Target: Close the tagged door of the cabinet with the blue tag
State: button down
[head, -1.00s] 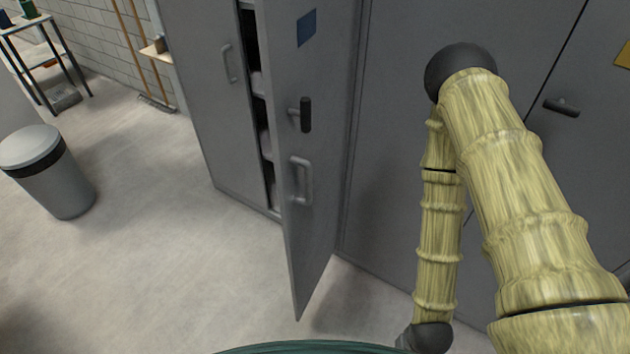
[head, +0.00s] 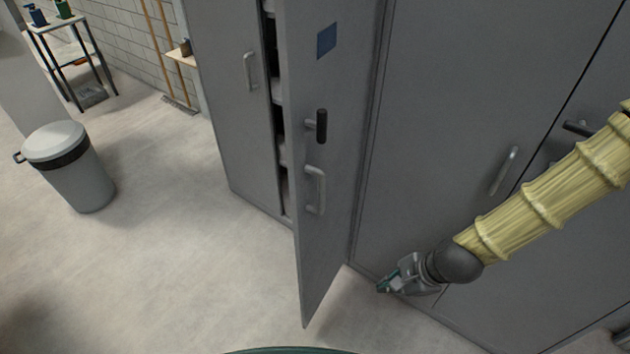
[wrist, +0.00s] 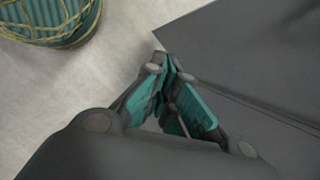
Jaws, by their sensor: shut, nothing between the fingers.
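The blue tag (head: 326,40) is on a grey cabinet door (head: 335,235) that stands open, swung out from the cabinet. The door has a dark lever handle (head: 321,126) and a grey pull handle (head: 316,190). Shelves show in the gap to its left. My gripper (head: 384,287) is low, to the right of the door's lower part, apart from it and in front of the neighbouring cabinet. In the wrist view my gripper (wrist: 164,65) has its fingertips together, with nothing between them. A grey panel (wrist: 225,45) lies beyond it there; I cannot tell which panel it is.
The cabinet's other door (head: 228,100) is at the left. A neighbouring grey cabinet (head: 450,110) stands behind my arm. A grey bin (head: 85,185) is on the floor at far left. Open floor (head: 200,270) lies left of the tagged door.

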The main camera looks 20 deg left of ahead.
jog(key=w+a+r+m+y, duration=0.2)
jog(key=a+r, duration=0.2)
jog(key=r, duration=0.5)
jog(key=w+a+r+m+y, duration=0.1)
jog(key=w+a+r+m, duration=0.15)
jog(key=r, duration=0.55)
jog(key=w+a+r+m+y, duration=0.2)
jog(key=a+r, duration=0.2)
jog(key=r, duration=0.5)
jog(key=p, duration=0.5)
send_near(299, 188)
jog(key=x, duration=0.4)
jog(key=shift+a+f+t, duration=0.3)
jog(key=shift+t, duration=0.1)
jog(key=shift+a, duration=0.1)
